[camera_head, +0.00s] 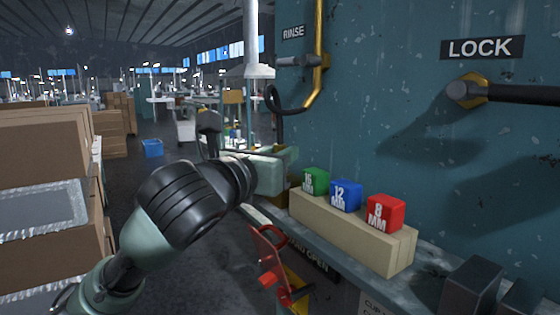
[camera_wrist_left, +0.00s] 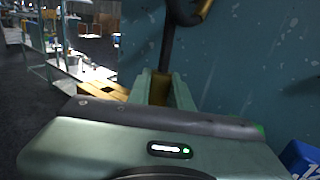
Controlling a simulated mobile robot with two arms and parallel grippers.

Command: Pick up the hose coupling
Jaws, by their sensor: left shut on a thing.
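My left gripper (camera_head: 284,155) reaches in from the left, in front of the teal machine wall below the RINSE sign. In the left wrist view, its two fingers (camera_wrist_left: 163,88) are closed around a yellowish brass piece, the hose coupling (camera_wrist_left: 159,88), at the lower end of a dark hose (camera_wrist_left: 167,50). In the head view, the black hose (camera_head: 272,95) loops from the yellow pipe (camera_head: 318,60) down to the gripper. The gripper hides the coupling there. My right gripper is not in view.
Green (camera_head: 315,180), blue (camera_head: 346,196) and red (camera_head: 385,213) size blocks sit on a wooden beam (camera_head: 345,232) on the ledge. A LOCK handle (camera_head: 510,94) sticks out at right. Cardboard boxes (camera_head: 40,150) are stacked at left. Open floor lies between.

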